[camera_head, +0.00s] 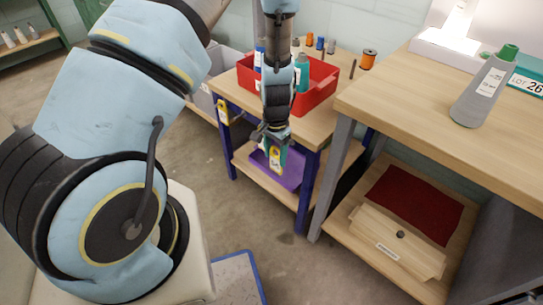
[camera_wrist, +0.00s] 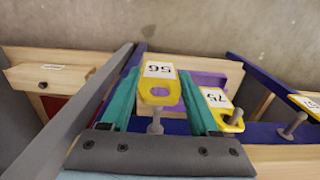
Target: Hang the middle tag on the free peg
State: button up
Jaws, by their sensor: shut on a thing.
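My gripper (camera_wrist: 160,95) is shut on a yellow tag with a white label reading 56 (camera_wrist: 159,71); the tag sits between its teal fingers, its hole toward the camera. The held tag also shows in the head view (camera_head: 275,159). A grey peg (camera_wrist: 155,123) stands just below the tag's hole in the wrist view; it looks bare, apart from the tag. To the right, a tag reading 75 (camera_wrist: 218,107) hangs on another peg (camera_wrist: 236,117). A further tag (camera_wrist: 308,103), cut off by the frame edge, is by a peg (camera_wrist: 293,126) at far right.
The pegs are along the blue rail (camera_wrist: 268,133) of a wooden table (camera_head: 318,118) carrying a red bin (camera_head: 318,88). A purple tray (camera_head: 290,175) lies on its lower shelf.

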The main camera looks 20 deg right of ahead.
jog(key=shift+w+d+f+p, duration=0.1)
jog(key=shift+w+d, duration=0.2)
jog(key=shift+d, duration=0.3)
jog(key=shift+w+d+p, duration=0.1)
jog(key=shift+w+d, duration=0.25)
jog(key=shift+d, duration=0.2)
jog(key=shift+w+d+f+p, duration=0.1)
jog(key=shift+w+d, duration=0.2)
jog(key=shift+d, duration=0.3)
jog(key=shift+w+d+f, duration=0.35)
jog(key=shift+d+f, duration=0.15)
jog(key=shift+d, duration=0.15)
jog(key=o, duration=1.4)
